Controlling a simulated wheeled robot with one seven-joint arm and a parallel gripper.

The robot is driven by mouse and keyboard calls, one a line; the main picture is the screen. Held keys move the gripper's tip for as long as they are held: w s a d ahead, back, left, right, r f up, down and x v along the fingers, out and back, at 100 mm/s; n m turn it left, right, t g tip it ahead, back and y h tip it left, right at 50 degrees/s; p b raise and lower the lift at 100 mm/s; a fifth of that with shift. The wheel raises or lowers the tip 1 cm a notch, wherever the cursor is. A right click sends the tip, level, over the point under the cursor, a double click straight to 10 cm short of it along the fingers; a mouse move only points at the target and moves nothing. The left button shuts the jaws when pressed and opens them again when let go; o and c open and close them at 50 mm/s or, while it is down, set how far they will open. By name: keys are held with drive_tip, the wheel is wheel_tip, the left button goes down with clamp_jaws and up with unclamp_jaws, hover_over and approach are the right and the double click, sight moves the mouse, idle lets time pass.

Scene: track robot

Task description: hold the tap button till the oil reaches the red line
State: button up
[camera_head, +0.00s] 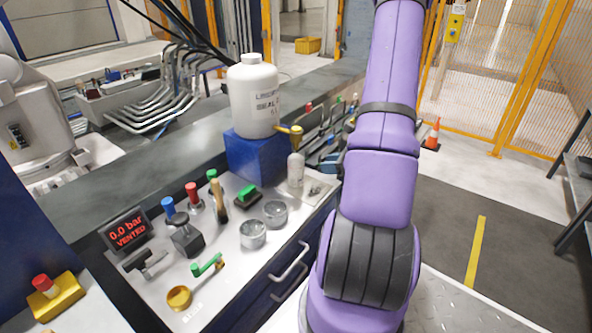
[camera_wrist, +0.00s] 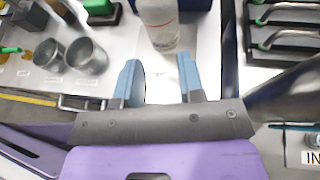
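A white jug (camera_head: 253,98) with a brass-coloured tap (camera_head: 289,130) stands on a blue block (camera_head: 252,158). A pale, translucent bottle (camera_head: 295,171) stands upright below the tap. In the wrist view, the bottle (camera_wrist: 160,24) stands beyond my fingertips, with a faint reddish line near its middle. The oil level cannot be made out. My gripper (camera_wrist: 160,78) is open, with its two blue fingers apart and nothing between them. In the head view it is right of the bottle, mostly hidden by my purple arm. The tap is out of the wrist view.
Several coloured-handled tools and a gauge reading 0.0 bar vented (camera_head: 127,230) are farther left. A rack (camera_wrist: 285,35) stands right of my gripper in the wrist view.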

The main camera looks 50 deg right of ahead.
clamp_jaws()
idle(1.4)
